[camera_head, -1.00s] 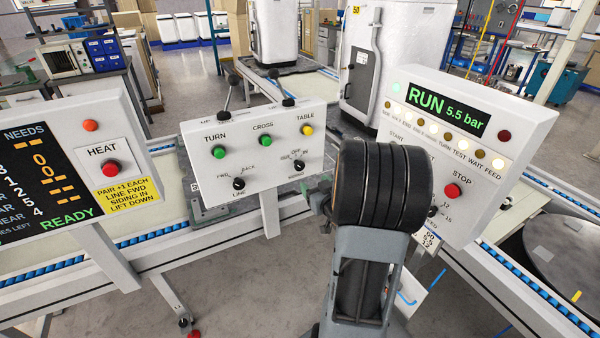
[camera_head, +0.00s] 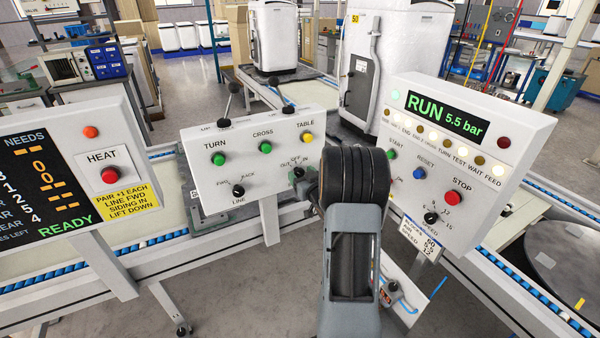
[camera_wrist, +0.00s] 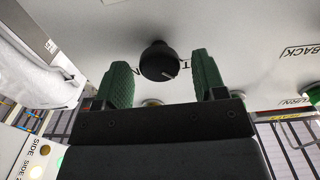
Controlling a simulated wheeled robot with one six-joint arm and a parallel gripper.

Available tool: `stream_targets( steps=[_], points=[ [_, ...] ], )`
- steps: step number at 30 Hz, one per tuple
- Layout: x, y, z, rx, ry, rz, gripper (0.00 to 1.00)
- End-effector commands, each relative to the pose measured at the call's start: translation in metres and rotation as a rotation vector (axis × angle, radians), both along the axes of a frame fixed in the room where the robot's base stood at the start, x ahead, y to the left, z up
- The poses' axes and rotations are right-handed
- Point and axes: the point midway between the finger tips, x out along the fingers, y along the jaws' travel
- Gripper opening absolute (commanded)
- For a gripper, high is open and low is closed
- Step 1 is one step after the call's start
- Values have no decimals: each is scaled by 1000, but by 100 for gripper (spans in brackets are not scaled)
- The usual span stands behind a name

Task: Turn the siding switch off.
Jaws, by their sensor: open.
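The siding switch (camera_head: 298,172) is a small black knob on the lower right of the white middle panel, under the OUT, OFF and IN marks. In the wrist view the knob (camera_wrist: 158,60) appears upside down, with its white pointer line towards the lettering on the picture's right, which looks like the end of OUT. My gripper (camera_wrist: 161,62) is open, its two green fingers on either side of the knob in the picture. A gap shows on both sides. How deep the fingertips reach along the knob is unclear.
The same panel bears a LINE knob (camera_head: 238,190), green TURN (camera_head: 219,159) and CROSS (camera_head: 265,147) buttons and a yellow TABLE button (camera_head: 306,137). A HEAT panel (camera_head: 130,140) stands left. A RUN panel (camera_head: 405,155) with a red STOP button (camera_head: 451,198) stands close right of my arm.

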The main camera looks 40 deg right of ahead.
Motion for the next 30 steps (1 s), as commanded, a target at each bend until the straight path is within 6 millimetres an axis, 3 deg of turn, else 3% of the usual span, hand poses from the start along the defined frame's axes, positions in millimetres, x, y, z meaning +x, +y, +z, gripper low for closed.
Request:
stream_targets(
  steps=[6,16,30],
  points=[
    [14,-2,0,1,0,0,64],
    [16,-2,0,1,0,-1,64],
    [16,-2,0,1,0,0,20]
  ],
)
